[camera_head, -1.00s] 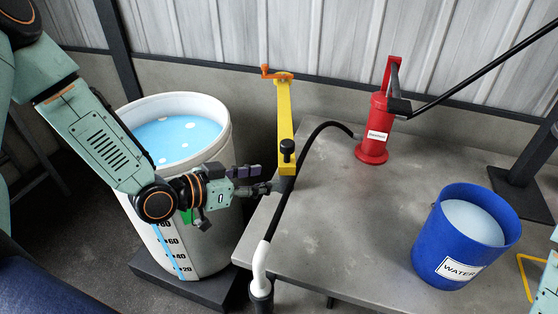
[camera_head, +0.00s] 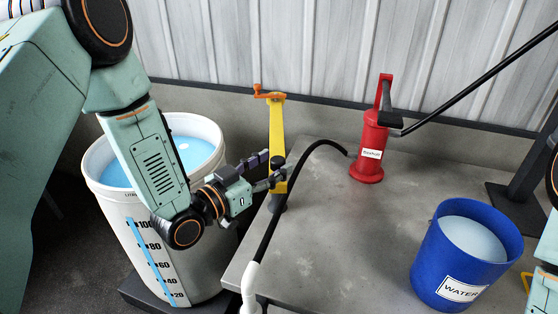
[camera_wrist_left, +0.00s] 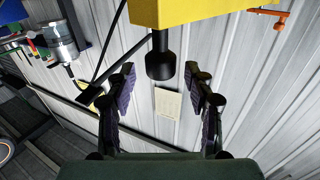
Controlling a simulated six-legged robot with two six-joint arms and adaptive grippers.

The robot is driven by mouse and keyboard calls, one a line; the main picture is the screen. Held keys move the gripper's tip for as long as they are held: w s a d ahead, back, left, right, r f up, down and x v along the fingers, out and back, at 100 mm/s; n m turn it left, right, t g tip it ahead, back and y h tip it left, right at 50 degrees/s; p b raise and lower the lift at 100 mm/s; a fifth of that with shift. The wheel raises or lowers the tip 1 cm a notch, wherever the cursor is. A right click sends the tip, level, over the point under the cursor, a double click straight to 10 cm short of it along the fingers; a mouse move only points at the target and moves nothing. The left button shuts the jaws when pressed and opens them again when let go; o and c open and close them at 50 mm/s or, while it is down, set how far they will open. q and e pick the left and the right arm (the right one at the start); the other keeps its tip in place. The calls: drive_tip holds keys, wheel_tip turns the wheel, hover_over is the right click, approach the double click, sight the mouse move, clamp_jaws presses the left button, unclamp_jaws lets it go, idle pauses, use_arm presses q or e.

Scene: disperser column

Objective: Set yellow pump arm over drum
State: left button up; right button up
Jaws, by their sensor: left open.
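The yellow pump arm (camera_head: 277,122) stands at the table's left edge, beside the drum and not over it. It has an orange crank (camera_head: 268,94) at its far end and a black knob (camera_head: 277,162) at its near end. The white drum (camera_head: 120,215) holds blue liquid and stands left of the table. My left gripper (camera_head: 271,168) is open at the knob end. In the left wrist view, the knob (camera_wrist_left: 160,58) hangs beneath the yellow arm (camera_wrist_left: 200,10), ahead of and between the spread fingers (camera_wrist_left: 160,82), with no visible contact. My right gripper is out of view.
A red pump (camera_head: 369,145) stands on the grey table (camera_head: 345,225), with a black hose (camera_head: 285,205) running across to a white pipe. A blue water bucket (camera_head: 440,258) is at the right. The table's middle is clear. A corrugated wall closes the back.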

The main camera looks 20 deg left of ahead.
use_arm(q)
drive_tip(key=shift+x, duration=0.9)
drive_tip(key=shift+w+d, duration=0.15)
drive_tip(key=shift+w, duration=0.3)
drive_tip(key=shift+s, duration=0.25)
drive_tip(key=c, duration=0.3)
drive_tip(key=shift+w, duration=0.1)
clamp_jaws()
